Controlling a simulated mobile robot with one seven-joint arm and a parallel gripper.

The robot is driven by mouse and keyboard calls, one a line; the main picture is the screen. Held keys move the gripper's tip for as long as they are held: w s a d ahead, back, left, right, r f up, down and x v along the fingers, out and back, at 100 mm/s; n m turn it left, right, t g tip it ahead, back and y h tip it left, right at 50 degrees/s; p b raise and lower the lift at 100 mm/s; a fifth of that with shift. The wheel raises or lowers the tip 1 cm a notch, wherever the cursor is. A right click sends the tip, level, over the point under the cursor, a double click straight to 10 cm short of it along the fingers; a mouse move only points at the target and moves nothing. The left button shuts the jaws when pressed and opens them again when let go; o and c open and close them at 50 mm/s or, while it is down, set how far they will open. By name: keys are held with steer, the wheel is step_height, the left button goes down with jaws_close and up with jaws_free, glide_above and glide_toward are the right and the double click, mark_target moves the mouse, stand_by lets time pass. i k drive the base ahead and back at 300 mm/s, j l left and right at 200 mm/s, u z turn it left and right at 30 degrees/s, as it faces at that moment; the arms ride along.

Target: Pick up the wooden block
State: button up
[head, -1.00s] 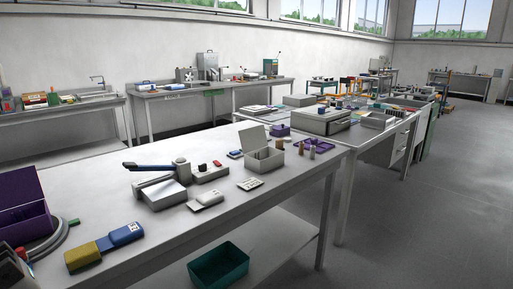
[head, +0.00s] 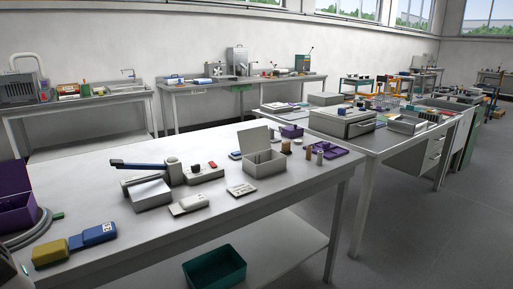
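I cannot make out a wooden block for certain. Small tan, wood-coloured pieces stand on the near white table (head: 120,262), to the right of an open grey box (head: 264,165). One tan piece (head: 285,147) is just behind the box, and two more, one tan (head: 308,153) and one darker-topped (head: 320,158), stand beside a purple tray (head: 340,151). They look like round pegs, but they are too small to tell. My gripper is not clearly in view; a pale shape at the lower left corner is cut off and I cannot tell what it is.
The near table also holds a blue-handled lever device (head: 150,190), a yellow-and-blue tool (head: 75,243) and a purple bin (head: 15,200). A green bin (head: 214,268) sits on the lower shelf. Open grey floor (head: 400,255) lies to the right.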

mark_target(286, 145)
steer(key=i+l+u, duration=0.15)
steer(key=l+u, duration=0.2)
steer(key=l, duration=0.65)
steer(key=l+u, duration=0.3)
steer(key=l, duration=0.75)
steer(key=i+l, duration=0.15)
steer(key=i, duration=0.4)
steer(key=i+l+u, duration=0.15)
steer(key=i, duration=0.4)
steer(key=i+l+u, duration=0.3)
steer(key=l+u, duration=0.15)
steer(key=l, duration=0.2)
steer(key=i, duration=0.7)
